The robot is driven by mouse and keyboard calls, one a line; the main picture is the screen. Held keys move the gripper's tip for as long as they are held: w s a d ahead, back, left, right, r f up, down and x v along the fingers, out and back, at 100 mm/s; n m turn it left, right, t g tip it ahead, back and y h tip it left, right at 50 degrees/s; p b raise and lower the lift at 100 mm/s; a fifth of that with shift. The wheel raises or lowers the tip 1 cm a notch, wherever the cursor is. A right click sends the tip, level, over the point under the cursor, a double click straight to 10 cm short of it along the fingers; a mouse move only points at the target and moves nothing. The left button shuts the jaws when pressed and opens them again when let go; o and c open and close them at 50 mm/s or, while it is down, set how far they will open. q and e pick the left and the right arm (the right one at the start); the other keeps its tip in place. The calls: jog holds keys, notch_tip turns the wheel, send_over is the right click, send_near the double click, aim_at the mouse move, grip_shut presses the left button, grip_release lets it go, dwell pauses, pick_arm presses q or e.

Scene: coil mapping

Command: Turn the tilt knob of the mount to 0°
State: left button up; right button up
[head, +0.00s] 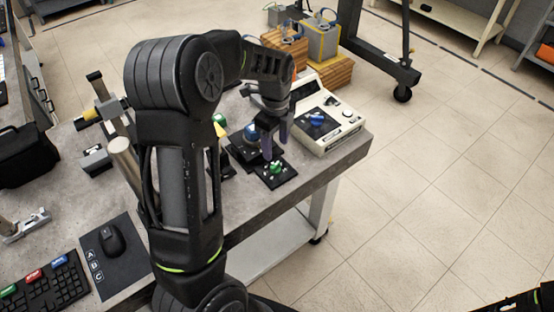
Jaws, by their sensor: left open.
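My left gripper (275,150) points down over the right end of the grey bench, its dark fingers apart with nothing seen between them. Just below the fingertips is a green knob (277,168) on a small black plate (268,181). I cannot tell whether the fingers touch it. A blue knob (251,131) on a dark base stands just left of the gripper, partly hidden. Another green part (219,118) shows behind my left arm. Which knob is the mount's tilt knob, and any angle marks, are too small to tell. My right gripper is out of view.
A cream control box (330,128) with a blue knob (317,119) stands right of the gripper near the bench edge (340,160). Stacked wooden boxes (330,75) are behind. A mouse (110,239) and keyboard (45,290) lie at left. Open floor lies right.

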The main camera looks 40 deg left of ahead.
aim_at(276, 165)
pick_arm(q)
notch_tip(276, 165, down, 8)
jog(key=shift+r+p, duration=0.15)
jog(key=shift+p, duration=0.7)
grip_shut()
